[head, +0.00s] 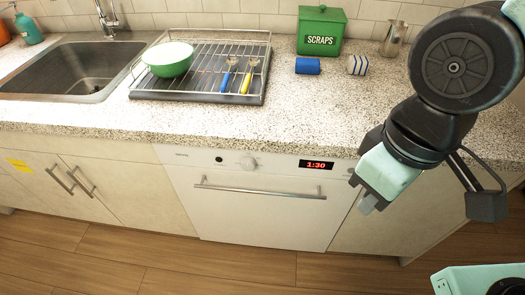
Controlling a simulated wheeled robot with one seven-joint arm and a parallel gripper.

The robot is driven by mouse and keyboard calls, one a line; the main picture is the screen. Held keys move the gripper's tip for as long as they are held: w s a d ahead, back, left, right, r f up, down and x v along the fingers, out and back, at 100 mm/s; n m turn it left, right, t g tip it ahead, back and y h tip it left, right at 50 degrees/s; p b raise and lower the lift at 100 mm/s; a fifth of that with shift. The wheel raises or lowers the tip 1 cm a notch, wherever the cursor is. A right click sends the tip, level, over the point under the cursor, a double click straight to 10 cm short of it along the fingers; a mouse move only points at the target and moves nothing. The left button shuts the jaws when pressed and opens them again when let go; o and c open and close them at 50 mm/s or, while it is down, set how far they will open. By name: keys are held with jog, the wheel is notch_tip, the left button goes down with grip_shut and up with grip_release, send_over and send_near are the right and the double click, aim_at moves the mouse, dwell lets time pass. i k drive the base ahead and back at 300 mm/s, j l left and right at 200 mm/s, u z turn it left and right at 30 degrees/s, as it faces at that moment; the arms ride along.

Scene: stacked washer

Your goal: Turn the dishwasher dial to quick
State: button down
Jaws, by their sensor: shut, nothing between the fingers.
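The white dishwasher (262,225) is built in under the counter. The dial's marks are too small to read. A long bar handle (260,192) runs below the panel. My gripper (367,206) is shut and empty, in front of the cabinet right of the dishwasher. It points down and to the left, well right of the dial and apart from it.
The speckled counter (350,125) edge overhangs the dishwasher. On it stand a dish rack (140,95) with a green bowl (168,59), a green SCRAPS box (321,30) and a blue cylinder (307,66). The sink (75,70) is at left. The wood floor (150,258) in front is clear.

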aim_at(248, 164)
jog(key=l+u, duration=0.2)
jog(key=u, duration=0.15)
jog(key=k+l+u, duration=0.1)
jog(key=u, duration=0.25)
jog(key=k+l+u, duration=0.1)
jog(key=l+u, duration=0.25)
jog(key=j, duration=0.1)
